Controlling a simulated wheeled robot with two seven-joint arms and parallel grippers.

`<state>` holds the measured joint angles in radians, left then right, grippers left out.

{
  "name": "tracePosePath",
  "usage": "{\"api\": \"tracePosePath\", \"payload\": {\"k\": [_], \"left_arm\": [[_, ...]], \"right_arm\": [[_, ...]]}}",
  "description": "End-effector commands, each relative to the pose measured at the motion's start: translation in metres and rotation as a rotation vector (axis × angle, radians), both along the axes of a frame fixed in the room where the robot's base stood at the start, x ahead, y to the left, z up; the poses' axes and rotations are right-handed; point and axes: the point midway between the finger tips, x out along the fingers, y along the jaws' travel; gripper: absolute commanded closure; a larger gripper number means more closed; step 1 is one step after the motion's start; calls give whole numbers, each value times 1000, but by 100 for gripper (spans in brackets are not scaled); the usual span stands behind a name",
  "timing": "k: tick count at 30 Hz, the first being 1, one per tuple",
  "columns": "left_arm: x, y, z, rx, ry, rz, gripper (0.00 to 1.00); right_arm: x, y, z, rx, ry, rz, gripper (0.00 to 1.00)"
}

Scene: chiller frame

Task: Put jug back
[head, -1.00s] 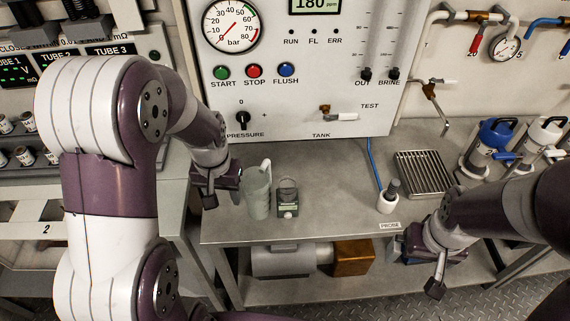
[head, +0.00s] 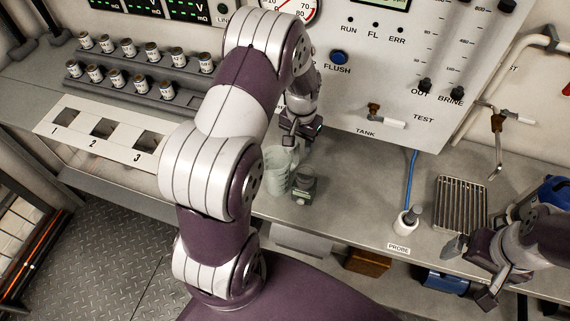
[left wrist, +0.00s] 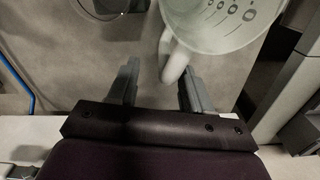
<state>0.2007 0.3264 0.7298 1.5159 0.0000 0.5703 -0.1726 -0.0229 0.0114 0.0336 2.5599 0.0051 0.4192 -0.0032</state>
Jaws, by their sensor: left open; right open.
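The jug (head: 277,172) is a pale, translucent green vessel standing upright on the grey bench, partly hidden behind my left arm in the head view. My left gripper (head: 292,135) is open at the jug's far side, close to its rim and handle. In the left wrist view the jug (left wrist: 222,22) fills the top right, with printed marks on its wall. Its handle (left wrist: 176,62) reaches down into the gap between the open fingers of the left gripper (left wrist: 160,88); I cannot tell whether they touch. My right gripper (head: 472,272) is open and empty near the bench's front right.
A small dark-lidded container (head: 303,187) stands close beside the jug. A probe in a white holder (head: 406,222) and a metal grate (head: 460,203) are farther right. At left are a numbered rack (head: 85,138) and several small cans. Bench between container and probe is clear.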

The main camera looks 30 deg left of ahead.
Motion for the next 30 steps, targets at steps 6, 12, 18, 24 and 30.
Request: {"api": "tracePosePath", "payload": {"k": [6, 12, 18, 24, 30], "left_arm": [[-1, 3, -30, 0, 1, 0, 50], [-1, 3, -32, 0, 0, 0, 50], [-1, 3, -32, 0, -1, 0, 100], [-1, 3, -31, 0, -1, 0, 100], [1, 3, -7, 1, -7, 0, 100]], "right_arm": [[0, 0, 8, 0, -1, 0, 0], [0, 0, 7, 0, 0, 0, 0], [0, 0, 7, 0, -1, 0, 0], [0, 0, 7, 0, -1, 0, 0], [0, 0, 3, 0, -1, 0, 0]]}}
